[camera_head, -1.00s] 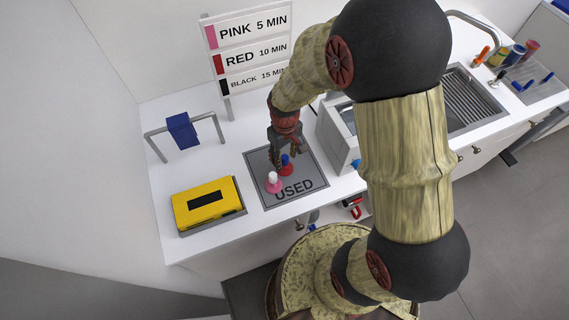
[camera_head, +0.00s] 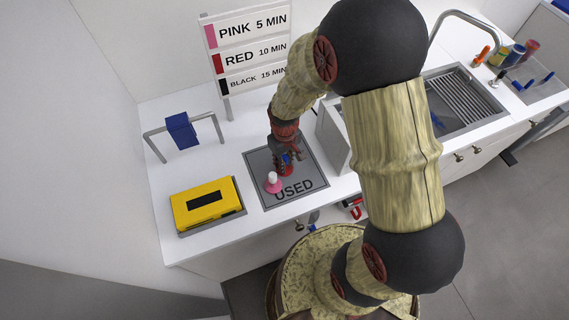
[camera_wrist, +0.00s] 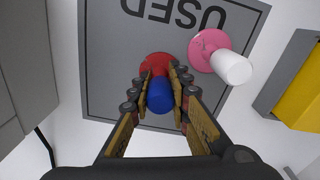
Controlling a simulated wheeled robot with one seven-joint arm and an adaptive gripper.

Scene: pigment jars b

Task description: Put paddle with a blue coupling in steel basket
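A paddle with a blue coupling (camera_wrist: 160,95) and a round red base (camera_wrist: 154,66) stands on the grey mat marked USED (camera_wrist: 110,60). In the head view the mat (camera_head: 262,187) lies left of my arm, and my gripper partly hides the paddle. My gripper (camera_wrist: 162,80) points down with one finger on each side of the coupling. The fingers are very close to it, but I cannot tell whether they press on it. I cannot clearly identify the steel basket; a metal sink (camera_head: 462,97) with a ribbed rack is at the right, partly behind my arm.
A pink-based paddle with a white coupling (camera_wrist: 231,67) stands close beside my gripper. A yellow device (camera_head: 205,203) is on the left, a blue cloth on a rail (camera_head: 182,130) behind it. A white box (camera_head: 334,140) stands right of the mat. The timing sign (camera_head: 248,50) stands behind.

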